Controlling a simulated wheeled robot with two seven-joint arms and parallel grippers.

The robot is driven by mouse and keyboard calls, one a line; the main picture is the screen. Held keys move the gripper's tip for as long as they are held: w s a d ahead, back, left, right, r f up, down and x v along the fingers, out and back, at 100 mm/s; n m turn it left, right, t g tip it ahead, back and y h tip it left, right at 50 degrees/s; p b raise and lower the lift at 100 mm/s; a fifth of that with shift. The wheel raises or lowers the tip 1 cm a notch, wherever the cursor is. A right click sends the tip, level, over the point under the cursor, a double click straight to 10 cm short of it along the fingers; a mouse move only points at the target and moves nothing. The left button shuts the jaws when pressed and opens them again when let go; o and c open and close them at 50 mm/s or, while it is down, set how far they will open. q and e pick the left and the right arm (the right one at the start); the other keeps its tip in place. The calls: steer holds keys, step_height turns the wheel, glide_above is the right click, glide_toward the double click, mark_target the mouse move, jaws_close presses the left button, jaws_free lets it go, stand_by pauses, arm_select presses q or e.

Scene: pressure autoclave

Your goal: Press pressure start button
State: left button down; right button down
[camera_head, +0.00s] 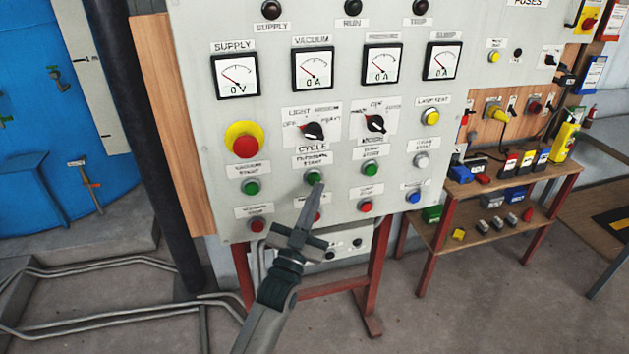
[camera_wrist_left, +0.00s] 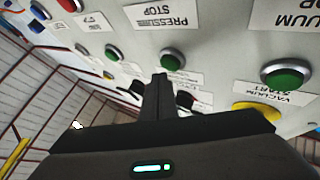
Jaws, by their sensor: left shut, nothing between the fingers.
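The pressure start button (camera_head: 314,176) is a green round button in the middle of the grey control panel, under its label. In the left wrist view the same green button (camera_wrist_left: 171,61) shows just beyond my fingertips, with the panel labels upside down. My left gripper (camera_head: 318,186) is shut and empty, its fingers pointing up at the panel. Its tips overlap the button's lower edge in the head view. In the left wrist view the left gripper (camera_wrist_left: 160,78) lies very near the button; I cannot tell whether they touch. The red button below is partly hidden by the fingers.
Green vacuum start (camera_head: 251,188) and another green button (camera_head: 370,169) flank it. A red mushroom emergency stop (camera_head: 245,146) on yellow sits upper left, and rotary switches (camera_head: 312,131) above. A wooden shelf (camera_head: 490,187) with small parts stands right.

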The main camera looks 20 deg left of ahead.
arm_select(q)
steer(key=shift+w+a, duration=0.45)
steer(key=shift+w, duration=0.25)
stand_by(1.0)
steer(key=shift+s+d, duration=0.1)
steer(key=shift+s, duration=0.05)
steer(key=shift+s+d, duration=0.4)
steer(key=shift+s, duration=0.2)
steer(key=shift+s, duration=0.1)
stand_by(0.4)
steer(key=s+d+p, duration=0.1)
steer(key=s, duration=0.1)
steer(key=s+d+p, duration=0.1)
steer(key=s, duration=0.1)
steer(key=shift+d, duration=0.4)
stand_by(0.6)
